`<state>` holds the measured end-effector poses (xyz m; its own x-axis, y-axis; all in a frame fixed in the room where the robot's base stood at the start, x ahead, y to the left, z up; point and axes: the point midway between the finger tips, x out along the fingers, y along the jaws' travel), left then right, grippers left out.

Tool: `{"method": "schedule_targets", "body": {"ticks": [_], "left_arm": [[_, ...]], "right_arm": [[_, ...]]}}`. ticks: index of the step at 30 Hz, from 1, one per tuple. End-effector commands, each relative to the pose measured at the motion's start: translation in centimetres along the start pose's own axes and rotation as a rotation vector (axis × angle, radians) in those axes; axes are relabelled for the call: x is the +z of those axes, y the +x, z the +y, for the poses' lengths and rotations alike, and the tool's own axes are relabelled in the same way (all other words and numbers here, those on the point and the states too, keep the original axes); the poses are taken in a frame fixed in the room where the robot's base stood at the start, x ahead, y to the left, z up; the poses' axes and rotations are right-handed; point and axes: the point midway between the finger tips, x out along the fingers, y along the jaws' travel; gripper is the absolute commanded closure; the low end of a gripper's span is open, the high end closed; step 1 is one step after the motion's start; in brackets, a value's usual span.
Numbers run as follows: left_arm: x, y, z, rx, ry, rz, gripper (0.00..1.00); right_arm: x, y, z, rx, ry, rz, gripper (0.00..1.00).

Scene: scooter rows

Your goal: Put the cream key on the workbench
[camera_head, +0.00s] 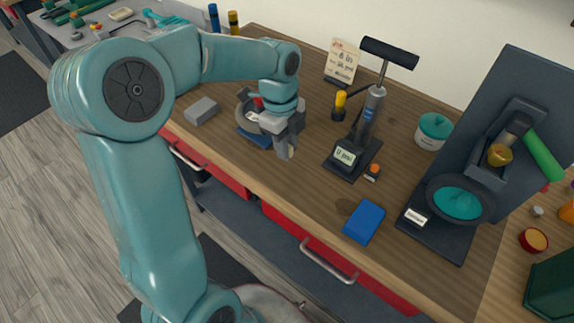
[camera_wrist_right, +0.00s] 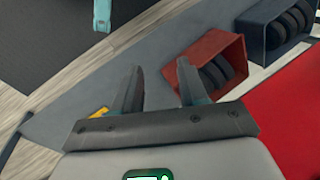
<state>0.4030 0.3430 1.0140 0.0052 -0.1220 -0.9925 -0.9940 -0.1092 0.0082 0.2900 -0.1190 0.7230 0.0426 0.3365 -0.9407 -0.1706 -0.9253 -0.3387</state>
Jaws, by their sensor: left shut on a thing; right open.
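The wooden workbench (camera_head: 300,178) runs across the head view, with red drawers below its front edge. My left gripper (camera_head: 287,150) is above the bench top near the front edge, pointing down. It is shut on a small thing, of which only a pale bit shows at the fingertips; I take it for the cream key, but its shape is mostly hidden. My right gripper (camera_wrist_right: 160,82) is open and empty in the right wrist view, away from the bench top.
On the bench are a blue block (camera_head: 364,222), a black-handled pump stand (camera_head: 352,158), a grey block (camera_head: 201,110), a teal-lidded jar (camera_head: 433,131) and a dark machine (camera_head: 440,225). A red bin (camera_wrist_right: 205,50) with dark wheels is near my right gripper. Bare wood lies between left gripper and blue block.

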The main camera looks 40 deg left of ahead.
Motion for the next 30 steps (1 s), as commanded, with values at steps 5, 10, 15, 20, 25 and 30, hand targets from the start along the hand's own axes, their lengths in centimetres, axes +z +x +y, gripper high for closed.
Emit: {"method": "schedule_targets", "body": {"ticks": [5,10,15,20,25,30], "left_arm": [[0.3,3.0,-0.1,0.002,-0.001,0.001,1.0],[0.5,4.8,-0.1,0.003,-0.001,0.001,1.0],[0.8,7.3,-0.1,0.002,-0.001,0.001,1.0],[0.9,7.7,-0.2,-0.002,-0.001,0.0,1.0],[0.9,7.8,-0.2,-0.001,-0.001,0.0,1.0],[0.9,8.1,-0.2,-0.001,-0.001,0.0,0.61]], "right_arm": [[0.0,0.0,0.0,0.0,0.0,0.0,0.57],[0.0,0.0,0.0,0.0,0.0,0.0,0.57],[0.0,-0.1,0.0,0.0,0.0,0.0,0.57],[0.0,-0.1,0.0,0.0,0.0,0.0,0.57],[0.0,0.0,0.0,0.0,0.0,0.0,0.57],[0.0,0.2,0.1,0.0,0.0,0.0,0.57]]}}
